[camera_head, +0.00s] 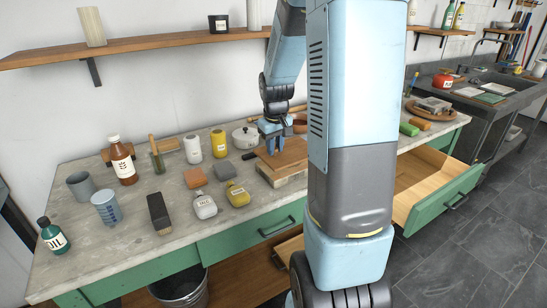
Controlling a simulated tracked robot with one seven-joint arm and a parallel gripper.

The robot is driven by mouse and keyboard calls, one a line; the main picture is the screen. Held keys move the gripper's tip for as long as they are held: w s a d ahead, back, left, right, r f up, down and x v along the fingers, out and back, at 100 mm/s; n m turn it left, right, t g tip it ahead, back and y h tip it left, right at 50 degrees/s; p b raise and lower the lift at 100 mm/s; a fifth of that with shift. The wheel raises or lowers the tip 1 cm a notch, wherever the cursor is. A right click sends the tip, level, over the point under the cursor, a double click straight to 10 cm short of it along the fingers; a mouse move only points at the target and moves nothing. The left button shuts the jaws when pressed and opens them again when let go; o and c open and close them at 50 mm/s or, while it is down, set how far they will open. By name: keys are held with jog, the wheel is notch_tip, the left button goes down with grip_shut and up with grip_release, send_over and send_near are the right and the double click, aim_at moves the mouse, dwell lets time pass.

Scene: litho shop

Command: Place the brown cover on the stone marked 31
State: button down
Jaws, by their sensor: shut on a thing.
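The brown cover (288,154) is a flat board at the middle of the workbench, left of my arm's thick upper link. A pale stone block (289,181) shows just below its near edge. I cannot tell whether the cover rests on the stone or hangs slightly above it, and no number is readable on the stone. My gripper (271,147) points down at the cover's far left part and is shut on the cover. Its fingertips are small in this view, and the exact grip point is hard to see. My arm hides what lies right of the cover.
Left of the stone stand a yellow bottle (237,195), a talc bottle (205,206), grey and orange blocks and a dark block (159,213). A white pot (245,137) stands behind. A drawer (437,190) juts out open at right.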

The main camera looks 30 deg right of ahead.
jog(key=shift+w+d+f, duration=0.25)
jog(key=shift+w+f, duration=0.65)
jog(key=shift+f, duration=1.8)
jog(key=c, duration=0.9)
grip_release()
jog(key=shift+c, duration=0.2)
jog(key=shift+r, duration=0.1)
